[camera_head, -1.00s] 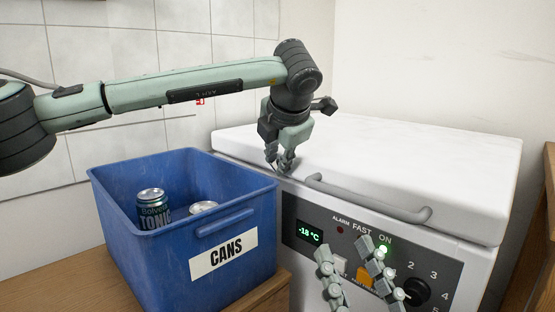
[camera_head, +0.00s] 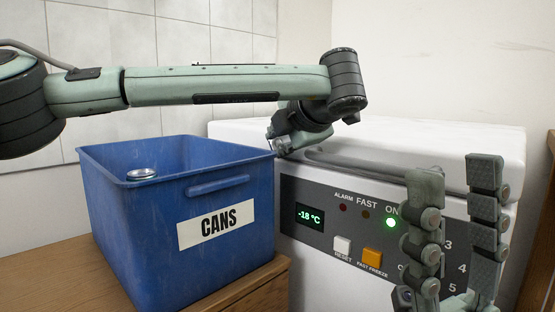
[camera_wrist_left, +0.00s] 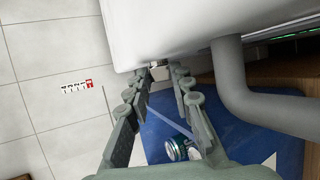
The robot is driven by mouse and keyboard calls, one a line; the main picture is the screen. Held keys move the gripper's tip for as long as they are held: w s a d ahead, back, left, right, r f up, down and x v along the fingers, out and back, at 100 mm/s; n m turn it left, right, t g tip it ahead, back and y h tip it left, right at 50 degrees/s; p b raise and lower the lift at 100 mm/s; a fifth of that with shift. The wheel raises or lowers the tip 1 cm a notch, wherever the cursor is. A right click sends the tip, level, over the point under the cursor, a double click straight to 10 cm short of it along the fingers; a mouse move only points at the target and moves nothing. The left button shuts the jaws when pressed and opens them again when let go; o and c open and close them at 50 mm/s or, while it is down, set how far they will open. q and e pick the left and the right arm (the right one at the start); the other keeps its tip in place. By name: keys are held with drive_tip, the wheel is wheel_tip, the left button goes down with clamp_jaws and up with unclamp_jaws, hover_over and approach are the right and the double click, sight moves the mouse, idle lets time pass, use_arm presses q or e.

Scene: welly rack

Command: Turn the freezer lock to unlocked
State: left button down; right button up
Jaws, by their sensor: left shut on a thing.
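The white freezer (camera_head: 420,145) stands at the right, its lid down. My left gripper (camera_head: 279,146) is at the left end of the lid's front edge, near the handle (camera_head: 345,164). In the left wrist view its fingers (camera_wrist_left: 160,76) are closed together on a small pale part under the lid edge. This seems to be the freezer lock (camera_wrist_left: 160,71); it is mostly hidden by the fingers, so its turned position cannot be read. My right gripper (camera_head: 455,180) is open and empty in front of the control panel (camera_head: 321,198), fingers pointing up.
A blue crate (camera_head: 140,215) labelled CANS stands on a wooden surface (camera_head: 50,275) left of the freezer, close below my left arm. A can (camera_head: 142,174) shows inside. The panel has a white reset button (camera_head: 342,245) and an orange fast freeze button (camera_head: 372,258).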

idle(0.4)
use_arm(q)
drive_tip(key=c, duration=1.3)
unclamp_jaws()
drive_tip(key=shift+s, duration=0.1)
drive_tip(key=v, duration=1.2)
drive_tip(key=shift+f, duration=0.15)
drive_tip(key=shift+c, duration=0.7)
